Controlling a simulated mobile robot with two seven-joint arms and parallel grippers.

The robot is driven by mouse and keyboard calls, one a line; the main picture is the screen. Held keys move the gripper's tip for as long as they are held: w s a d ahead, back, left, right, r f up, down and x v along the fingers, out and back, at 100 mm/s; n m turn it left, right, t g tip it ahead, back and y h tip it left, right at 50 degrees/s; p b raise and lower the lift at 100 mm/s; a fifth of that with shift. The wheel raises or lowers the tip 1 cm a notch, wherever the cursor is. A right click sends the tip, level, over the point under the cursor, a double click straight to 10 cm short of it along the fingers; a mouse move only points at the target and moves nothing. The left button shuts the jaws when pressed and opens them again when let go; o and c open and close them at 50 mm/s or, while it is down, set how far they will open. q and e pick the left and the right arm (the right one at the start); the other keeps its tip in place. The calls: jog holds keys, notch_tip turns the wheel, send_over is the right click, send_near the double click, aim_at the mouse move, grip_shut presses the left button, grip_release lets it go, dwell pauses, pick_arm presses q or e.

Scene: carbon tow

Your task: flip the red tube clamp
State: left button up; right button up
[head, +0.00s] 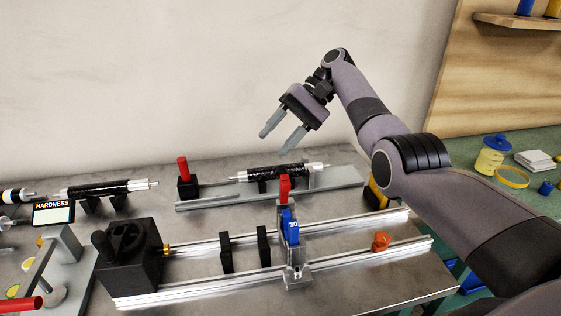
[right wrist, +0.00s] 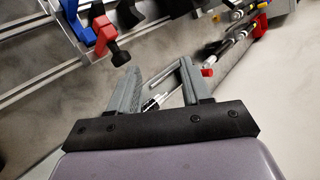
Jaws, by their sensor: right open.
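A red upright handle (head: 183,166) stands on a black block at the left end of a grey fixture (head: 215,199), beside a black carbon tube (head: 277,171). A second red lever (head: 284,188) stands upright by a blue clamp piece (head: 289,226) on the rails. I cannot tell for certain which of the two is the red tube clamp. My right gripper (head: 274,142) is open and empty, above and behind the carbon tube, apart from both. In the right wrist view, its fingers (right wrist: 161,66) are spread, with a small red piece (right wrist: 207,72) beyond one finger. My left gripper is out of view.
A black box (head: 128,262) sits at the left end of two silver rails (head: 350,258). Black supports and an orange knob (head: 381,242) are along them. A hardness display (head: 53,213) and another tube (head: 98,188) are at left. The space around my right gripper is clear.

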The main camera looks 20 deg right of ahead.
notch_tip(320, 180, up, 11)
jog(key=p, duration=0.3)
jog(key=shift+a+r, duration=0.2)
jog(key=shift+a, duration=0.05)
